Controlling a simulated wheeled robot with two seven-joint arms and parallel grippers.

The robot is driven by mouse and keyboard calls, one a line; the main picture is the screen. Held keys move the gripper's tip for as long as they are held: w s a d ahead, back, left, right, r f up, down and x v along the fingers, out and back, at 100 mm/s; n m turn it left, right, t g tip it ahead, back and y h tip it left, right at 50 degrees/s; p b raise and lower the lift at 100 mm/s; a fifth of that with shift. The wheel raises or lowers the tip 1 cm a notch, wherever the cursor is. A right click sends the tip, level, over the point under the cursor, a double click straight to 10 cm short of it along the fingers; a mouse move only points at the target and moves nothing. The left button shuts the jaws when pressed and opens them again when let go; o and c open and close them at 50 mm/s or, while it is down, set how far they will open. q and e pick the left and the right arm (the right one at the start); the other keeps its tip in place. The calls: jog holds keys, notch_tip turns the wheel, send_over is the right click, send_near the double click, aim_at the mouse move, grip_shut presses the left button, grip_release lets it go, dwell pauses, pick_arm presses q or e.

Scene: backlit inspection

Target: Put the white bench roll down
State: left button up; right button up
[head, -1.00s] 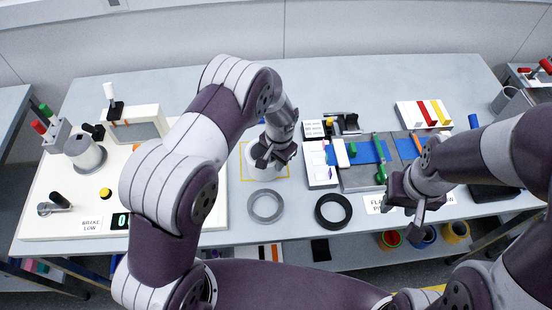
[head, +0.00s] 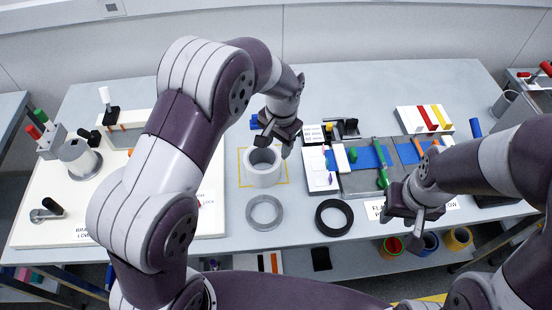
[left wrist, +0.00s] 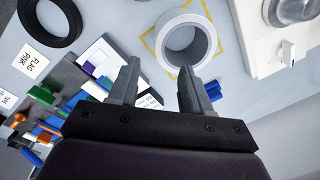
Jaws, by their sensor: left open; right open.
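The white bench roll (head: 263,176) stands on the table inside a yellow outlined square (head: 242,181), its hollow core facing up. My left gripper (head: 276,141) is open and empty, just above and behind the roll in the head view. In the left wrist view the roll (left wrist: 205,42) lies beyond the open fingertips (left wrist: 160,75), apart from them. The yellow outline (left wrist: 150,42) shows around it. My right gripper (head: 416,216) is open and empty over the table's front right part.
A grey ring (head: 265,227) and a black ring (head: 333,231) lie in front of the roll. A grey tool tray (head: 360,183) is to its right. A white board with a metal cylinder (head: 80,158) is at left. The table behind is mostly clear.

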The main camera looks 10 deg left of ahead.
pick_arm(q)
jog(key=s+a+r+n, duration=0.2)
jog(key=s+a, duration=0.2)
jog(key=s, duration=0.4)
jog(key=s+a+r+n+t, duration=0.1)
jog(key=s+a+r+n, duration=0.2)
jog(key=s, duration=0.6)
jog(key=shift+s+a+n+h, duration=0.15)
jog(key=shift+a+n+h, duration=0.2)
jog(key=shift+a, duration=0.75)
jog(key=shift+s, duration=0.15)
